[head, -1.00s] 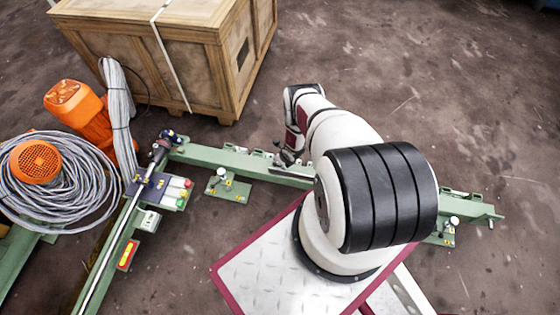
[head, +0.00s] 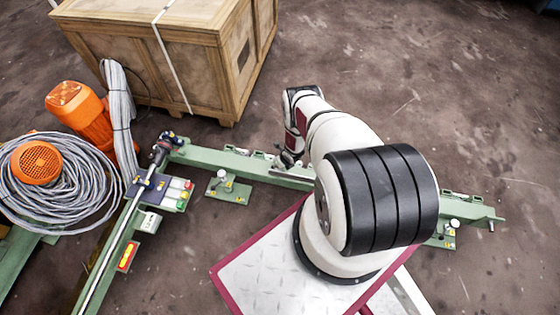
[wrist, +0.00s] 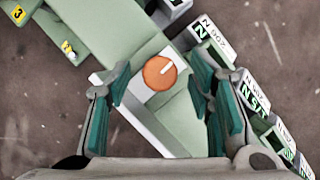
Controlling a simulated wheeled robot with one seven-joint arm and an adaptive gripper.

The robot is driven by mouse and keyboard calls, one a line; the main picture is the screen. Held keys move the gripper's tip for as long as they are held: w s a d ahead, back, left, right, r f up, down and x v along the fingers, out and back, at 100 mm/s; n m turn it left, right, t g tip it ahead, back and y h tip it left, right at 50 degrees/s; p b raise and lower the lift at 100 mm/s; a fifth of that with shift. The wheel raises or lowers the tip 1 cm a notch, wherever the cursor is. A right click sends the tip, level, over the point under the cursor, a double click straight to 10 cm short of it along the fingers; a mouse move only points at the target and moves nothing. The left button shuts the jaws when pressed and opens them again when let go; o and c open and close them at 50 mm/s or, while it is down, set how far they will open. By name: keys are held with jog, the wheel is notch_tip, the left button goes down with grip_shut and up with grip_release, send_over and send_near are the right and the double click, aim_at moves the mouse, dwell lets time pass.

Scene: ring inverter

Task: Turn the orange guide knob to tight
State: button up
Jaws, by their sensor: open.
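The orange guide knob (wrist: 154,78) is a round disc with a short white pointer line, which points to the upper right in the wrist view. It sits on a pale green machine part beside a white strip (wrist: 135,115). My gripper (wrist: 160,84) is open, with one teal-padded finger on each side of the knob and a visible gap to it on both sides. I cannot tell how far the fingers are above it. In the head view my gripper (head: 287,160) is small over the green rail, and I cannot make out the knob there.
White and green lettered blocks (wrist: 212,40) lie to the right in the wrist view. The green rail (head: 225,159) runs across the head view. A wooden crate (head: 190,62) stands behind it, and orange motors (head: 78,105) with coiled grey cable (head: 95,195) are at the left.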

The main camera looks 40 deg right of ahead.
notch_tip(320, 180, up, 10)
dwell(0.6)
dwell(0.4)
